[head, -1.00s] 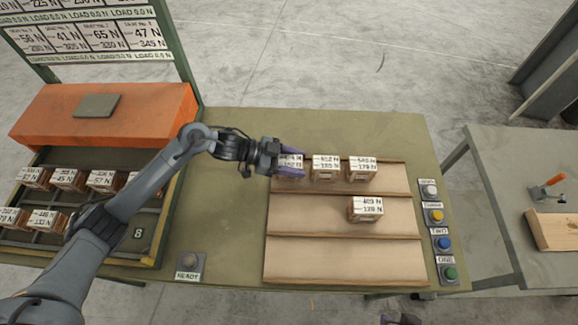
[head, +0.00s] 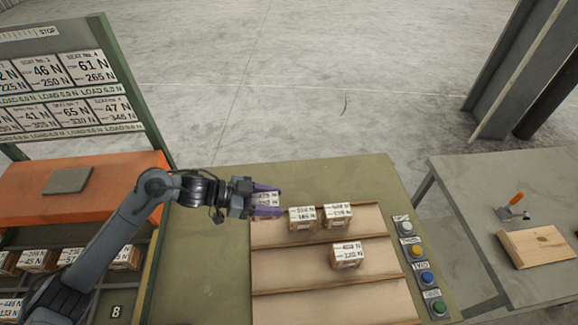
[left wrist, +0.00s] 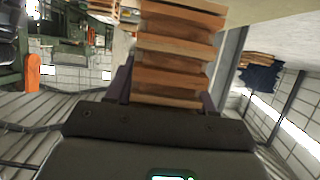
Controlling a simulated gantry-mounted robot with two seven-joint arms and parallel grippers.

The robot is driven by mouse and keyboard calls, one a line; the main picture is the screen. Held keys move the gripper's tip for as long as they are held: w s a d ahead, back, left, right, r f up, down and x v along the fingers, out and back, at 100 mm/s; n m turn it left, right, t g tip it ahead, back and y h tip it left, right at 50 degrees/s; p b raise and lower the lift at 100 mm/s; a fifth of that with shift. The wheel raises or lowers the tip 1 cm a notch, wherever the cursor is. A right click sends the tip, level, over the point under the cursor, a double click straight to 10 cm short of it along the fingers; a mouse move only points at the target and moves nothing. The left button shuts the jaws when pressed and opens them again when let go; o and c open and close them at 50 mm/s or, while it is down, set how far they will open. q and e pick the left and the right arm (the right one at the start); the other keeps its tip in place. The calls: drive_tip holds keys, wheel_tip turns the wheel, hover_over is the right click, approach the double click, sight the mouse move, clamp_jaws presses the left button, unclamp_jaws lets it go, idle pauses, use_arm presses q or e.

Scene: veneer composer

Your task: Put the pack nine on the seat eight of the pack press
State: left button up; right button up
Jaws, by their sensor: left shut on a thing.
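My left gripper (head: 266,199) is shut on a small veneer pack (head: 266,196) with a white label, over the left end of the rack's back row. The pack looks a little raised beside its row neighbours. In the left wrist view its stacked wooden layers (left wrist: 178,50) stand between the fingers. Its number is too small to read surely. The pack press (head: 100,185) is at the left, with an orange top. A dark plate marked 8 (head: 116,311) shows at its lower front. The seat itself is largely cut off or hidden by my arm. My right gripper is out of view.
The stepped wooden rack (head: 330,284) also bears a middle pack (head: 302,219), a right pack (head: 338,217) and a lower pack (head: 346,256). Several packs (head: 40,261) stand in the press. Coloured buttons (head: 427,278) line the bench's right side. Bare green bench (head: 200,265) lies between press and rack.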

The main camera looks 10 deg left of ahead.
use_arm(q)
drive_tip(key=shift+r, duration=0.35)
drive_tip(key=s+d+f, duration=0.1)
drive_tip(key=s, duration=0.1)
drive_tip(key=s+d+f, duration=0.1)
drive_tip(key=f, duration=0.1)
drive_tip(key=s+d+f, duration=0.1)
drive_tip(key=s+f, duration=0.1)
drive_tip(key=shift+s, duration=0.35)
drive_tip(key=a+r+n+t+y, duration=0.2)
drive_tip(key=w+a+r+n+t+y, duration=0.1)
drive_tip(key=a+r+n+t+y, duration=0.1)
drive_tip(key=r+n+t, duration=0.1)
drive_tip(key=w+a+r+n+t+y, duration=0.1)
drive_tip(key=a+r+n+t+y, duration=0.1)
drive_tip(key=n, duration=0.1)
drive_tip(key=shift+w+a+r, duration=0.1)
drive_tip(key=shift+a+r, duration=0.05)
drive_tip(key=shift+r, duration=0.05)
drive_tip(key=s+a+r+n+t+y+p, duration=0.1)
drive_tip(key=s+r+n+y+p, duration=0.2)
drive_tip(key=r+p, duration=0.9)
drive_tip(key=s+a+r+n+t+y+p, duration=0.1)
drive_tip(key=r+p, duration=1.1)
drive_tip(key=p, duration=1.4)
drive_tip(key=shift+s+a+n+y, duration=0.55)
drive_tip(key=shift+s+n+y, duration=0.45)
drive_tip(key=shift+y, duration=0.3)
